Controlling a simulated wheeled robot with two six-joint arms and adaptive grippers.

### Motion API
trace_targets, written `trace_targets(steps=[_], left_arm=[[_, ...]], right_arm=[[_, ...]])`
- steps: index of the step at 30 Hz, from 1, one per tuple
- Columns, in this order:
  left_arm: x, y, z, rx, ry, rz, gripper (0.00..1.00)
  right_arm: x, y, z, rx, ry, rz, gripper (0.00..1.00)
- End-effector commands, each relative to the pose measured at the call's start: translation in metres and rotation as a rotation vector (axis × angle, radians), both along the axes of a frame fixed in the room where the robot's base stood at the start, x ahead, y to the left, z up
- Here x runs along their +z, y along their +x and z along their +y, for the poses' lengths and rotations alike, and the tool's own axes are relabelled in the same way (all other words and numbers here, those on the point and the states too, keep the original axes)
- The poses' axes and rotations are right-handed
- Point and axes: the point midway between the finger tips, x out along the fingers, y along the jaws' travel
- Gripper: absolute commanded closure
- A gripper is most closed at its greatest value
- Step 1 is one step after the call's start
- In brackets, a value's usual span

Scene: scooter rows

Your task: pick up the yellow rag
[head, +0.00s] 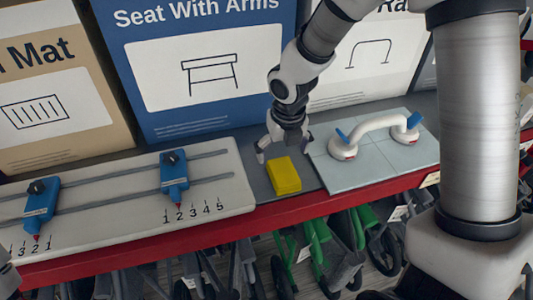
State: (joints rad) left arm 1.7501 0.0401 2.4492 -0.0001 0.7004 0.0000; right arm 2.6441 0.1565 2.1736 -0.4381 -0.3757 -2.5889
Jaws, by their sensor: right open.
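The yellow rag (284,177) is a small folded block lying flat on the dark grey shelf top, between the white board and the tiled panel. My right gripper (283,153) points down just behind and above the rag, at its far edge. Its fingers are spread apart, and nothing shows between them. The rag looks apart from the fingers, though the exact gap in height is hard to tell.
A white board (110,232) with rails and blue sliders stands left of the rag. A tiled panel (365,175) with a white grab handle (372,132) is close on the right. Boxes (205,60) stand behind. The red shelf edge (300,208) is in front, with scooters below.

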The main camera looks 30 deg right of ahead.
Motion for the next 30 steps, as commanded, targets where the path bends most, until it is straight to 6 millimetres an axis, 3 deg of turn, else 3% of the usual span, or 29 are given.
trace_targets(steps=[13,21,26,30], left_arm=[[-0.013,-0.001,0.000,0.000,0.000,0.002,0.60],[-0.012,-0.001,0.000,0.000,0.000,0.001,0.60],[-0.012,-0.001,0.000,0.000,0.000,0.001,0.60],[-0.012,-0.001,0.000,0.000,0.000,0.001,0.60]], right_arm=[[-0.071,0.004,-0.003,0.000,0.001,0.004,0.03],[-0.075,0.005,-0.003,-0.001,0.001,0.001,0.03],[-0.075,0.005,-0.003,-0.001,0.002,0.002,0.60],[-0.075,0.005,-0.003,-0.001,0.002,0.002,0.62]])
